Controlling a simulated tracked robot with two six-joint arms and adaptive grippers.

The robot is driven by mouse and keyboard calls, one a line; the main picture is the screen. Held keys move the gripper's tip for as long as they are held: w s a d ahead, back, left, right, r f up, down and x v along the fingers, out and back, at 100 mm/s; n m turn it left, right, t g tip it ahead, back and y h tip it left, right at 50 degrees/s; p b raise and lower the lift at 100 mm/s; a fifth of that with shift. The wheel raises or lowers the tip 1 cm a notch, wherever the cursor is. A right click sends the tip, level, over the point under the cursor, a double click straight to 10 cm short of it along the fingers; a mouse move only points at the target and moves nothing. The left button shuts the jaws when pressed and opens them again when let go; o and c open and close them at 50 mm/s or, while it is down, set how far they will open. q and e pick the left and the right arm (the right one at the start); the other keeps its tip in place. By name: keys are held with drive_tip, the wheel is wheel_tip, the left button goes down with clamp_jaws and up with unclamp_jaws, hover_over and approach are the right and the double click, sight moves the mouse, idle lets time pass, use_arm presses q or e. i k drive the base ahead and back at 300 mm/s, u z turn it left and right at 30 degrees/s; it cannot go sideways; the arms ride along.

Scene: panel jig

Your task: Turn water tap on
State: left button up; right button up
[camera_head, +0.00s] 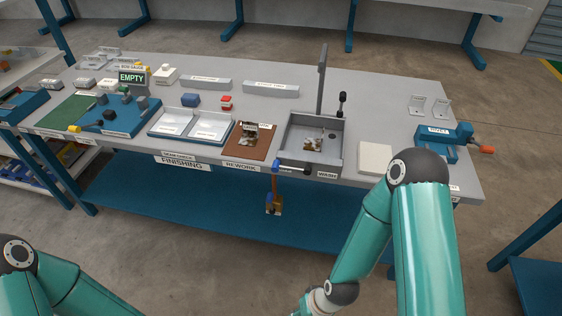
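The water tap (321,80) is a tall grey post with a short head, standing at the back of the grey wash sink (335,158). A black-knobbed lever (342,100) stands upright near the sink's back right corner. No water stream is visible. A small brown and white piece (312,144) lies in the sink. My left arm shows only at the bottom left corner, and its gripper is out of view. My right arm rises at the right and bends down to the bottom edge. Its gripper is out of view, so neither gripper is seen at the tap.
The brown rework mat (238,152) holds a metal piece, left of the sink. A blue fitting (276,166) with a black-ended bar sits at the front edge, a brown strip hanging below. A pale block (375,158) and a blue vise (440,136) stand to the right.

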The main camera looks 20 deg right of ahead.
sight(290, 168)
drive_tip(key=u, duration=0.7)
drive_tip(key=i, duration=0.15)
drive_tip(key=z, duration=2.95)
drive_tip(key=k, duration=1.15)
drive_tip(key=u, duration=0.8)
drive_tip(key=i, duration=1.05)
drive_tip(key=u, duration=0.45)
drive_tip(key=k, duration=0.3)
drive_tip(key=u, duration=0.05)
